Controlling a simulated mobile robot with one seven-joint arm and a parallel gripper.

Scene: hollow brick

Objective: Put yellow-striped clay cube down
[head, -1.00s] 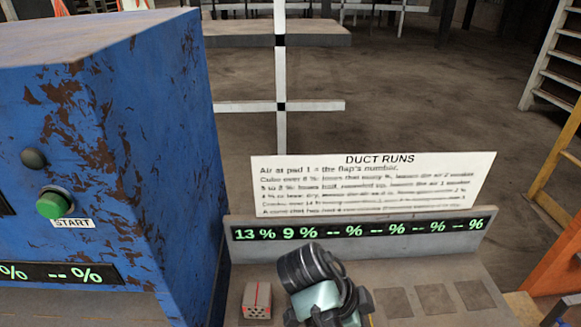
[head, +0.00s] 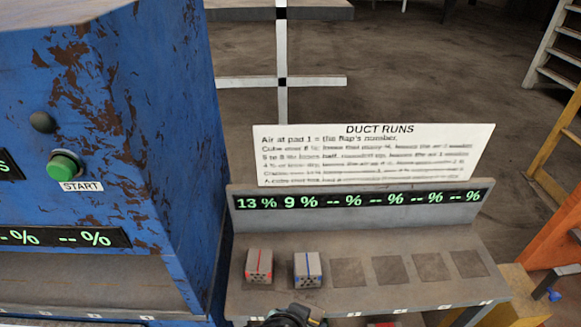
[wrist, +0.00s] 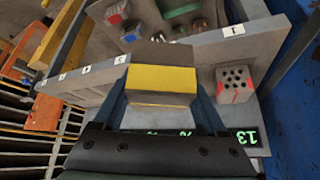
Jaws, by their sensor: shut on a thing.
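The yellow-striped clay cube (wrist: 162,78) is between the fingers of my gripper (wrist: 162,98) in the wrist view, its broad yellow band facing the camera. My gripper is shut on it. In the head view only a dark part of my gripper shows at the bottom edge, in front of the shelf; the held cube is hidden there. The grey shelf (head: 370,300) carries a red-striped cube (head: 259,266) at its left end and a blue-striped cube (head: 307,269) to its right. Dark square pads, the first of them (head: 350,271) beside the blue-striped cube, are bare.
The display (head: 360,203) reads 13 % and 9 %, then dashes. A DUCT RUNS sign (head: 373,155) stands behind it. A rusty blue machine (head: 100,130) with a green START button (head: 65,165) rises at left. Several more cubes (wrist: 128,30) lie past the shelf edge in the wrist view.

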